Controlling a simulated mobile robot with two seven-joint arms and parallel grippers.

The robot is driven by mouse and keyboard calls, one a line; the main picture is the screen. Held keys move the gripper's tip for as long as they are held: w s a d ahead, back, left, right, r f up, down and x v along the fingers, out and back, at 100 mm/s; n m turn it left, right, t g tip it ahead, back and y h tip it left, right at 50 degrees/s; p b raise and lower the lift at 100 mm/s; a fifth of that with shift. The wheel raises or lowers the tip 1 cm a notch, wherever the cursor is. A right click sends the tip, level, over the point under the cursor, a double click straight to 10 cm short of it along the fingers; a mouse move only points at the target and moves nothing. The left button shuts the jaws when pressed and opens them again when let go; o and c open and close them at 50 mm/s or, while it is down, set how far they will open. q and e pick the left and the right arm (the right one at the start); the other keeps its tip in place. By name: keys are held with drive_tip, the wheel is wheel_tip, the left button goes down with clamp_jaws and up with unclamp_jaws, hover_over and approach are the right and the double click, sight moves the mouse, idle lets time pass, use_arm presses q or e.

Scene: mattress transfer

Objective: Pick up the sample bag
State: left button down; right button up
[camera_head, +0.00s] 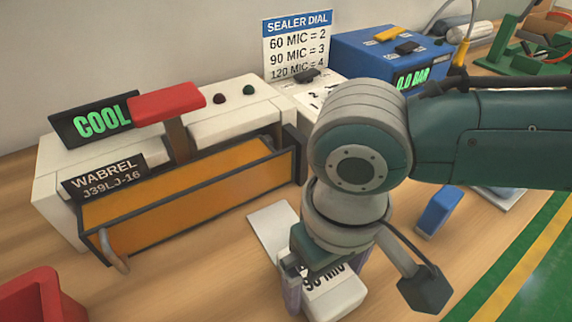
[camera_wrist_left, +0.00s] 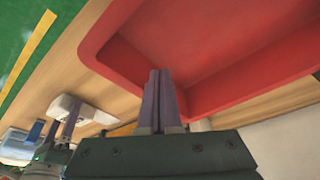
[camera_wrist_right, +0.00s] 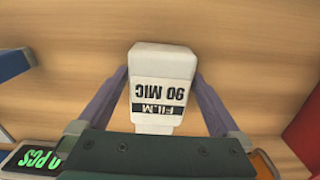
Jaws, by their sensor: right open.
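The white sample bag (camera_head: 338,298), labelled "FILM 90 MIC", lies on the wooden bench in front of the sealer. It also shows in the right wrist view (camera_wrist_right: 163,63) and the left wrist view (camera_wrist_left: 95,114). My right gripper (camera_head: 323,285) is open, pointing down, with one purple finger on each side of the bag. In the right wrist view a narrow gap shows beside the bag; I cannot tell whether either finger touches it. My left gripper (camera_wrist_left: 159,72) is shut and empty by the red bin, outside the head view.
The sealer (camera_head: 195,185) with orange bed stands behind left, its display reading COOL. A red bin (camera_head: 38,298) is at front left. A pale flat sheet (camera_head: 268,232) lies near the bag. A blue block (camera_head: 438,211) is right of it. A blue pressure box (camera_head: 375,52) is behind.

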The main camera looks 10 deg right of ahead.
drive_tip(key=shift+c, duration=0.2)
drive_tip(key=c, duration=1.2)
drive_tip(key=shift+r, duration=0.1)
